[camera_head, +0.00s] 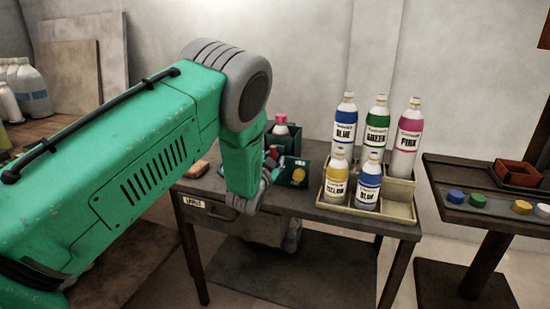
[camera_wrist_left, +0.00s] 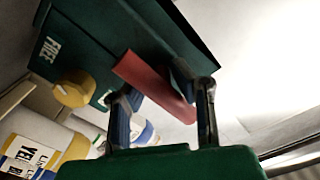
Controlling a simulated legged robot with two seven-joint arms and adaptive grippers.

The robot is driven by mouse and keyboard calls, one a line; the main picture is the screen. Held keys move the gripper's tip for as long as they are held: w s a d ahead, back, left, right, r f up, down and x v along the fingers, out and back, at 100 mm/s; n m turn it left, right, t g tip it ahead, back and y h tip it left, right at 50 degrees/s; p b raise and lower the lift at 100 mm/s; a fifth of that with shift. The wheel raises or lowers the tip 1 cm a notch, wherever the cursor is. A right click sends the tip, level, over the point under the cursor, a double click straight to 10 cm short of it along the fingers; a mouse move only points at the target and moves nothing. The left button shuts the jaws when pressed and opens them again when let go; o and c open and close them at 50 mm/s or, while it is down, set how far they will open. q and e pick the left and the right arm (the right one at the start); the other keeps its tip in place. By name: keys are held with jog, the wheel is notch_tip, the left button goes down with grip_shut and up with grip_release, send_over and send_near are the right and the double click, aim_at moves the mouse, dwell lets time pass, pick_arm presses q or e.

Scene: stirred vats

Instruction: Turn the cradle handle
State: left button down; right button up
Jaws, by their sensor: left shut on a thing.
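The cradle (camera_head: 293,172) is a dark green box on the table, with a yellow knob (camera_wrist_left: 74,88) and white lettering that seems to read FREE. A red handle (camera_wrist_left: 140,77) sticks out from it in the left wrist view. My left gripper (camera_wrist_left: 165,92) is shut on the red handle, one blue-black finger on each side. In the head view my left gripper (camera_head: 271,170) is at the cradle's left side, partly hidden by my green arm. A bottle with a pink cap (camera_head: 281,124) shows at the cradle's top. My right gripper is in neither view.
A beige rack (camera_head: 400,208) right of the cradle holds several labelled bottles, including a yellow one (camera_head: 337,178). An orange-brown block (camera_head: 197,170) lies at the table's left. A dark side stand (camera_head: 430,172) at the right carries coloured caps and a red tray (camera_head: 518,174).

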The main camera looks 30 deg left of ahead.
pick_arm(q)
jog(key=shift+s+f+m, duration=0.1)
jog(key=shift+f+m, duration=0.15)
jog(key=shift+m, duration=0.65)
jog(key=c, duration=1.8)
grip_release()
jog(key=shift+a+m, duration=0.15)
jog(key=shift+m, duration=1.45)
jog(key=shift+o, duration=0.3)
jog(key=o, duration=1.1)
jog(key=shift+o, duration=0.2)
jog(key=shift+r, duration=0.15)
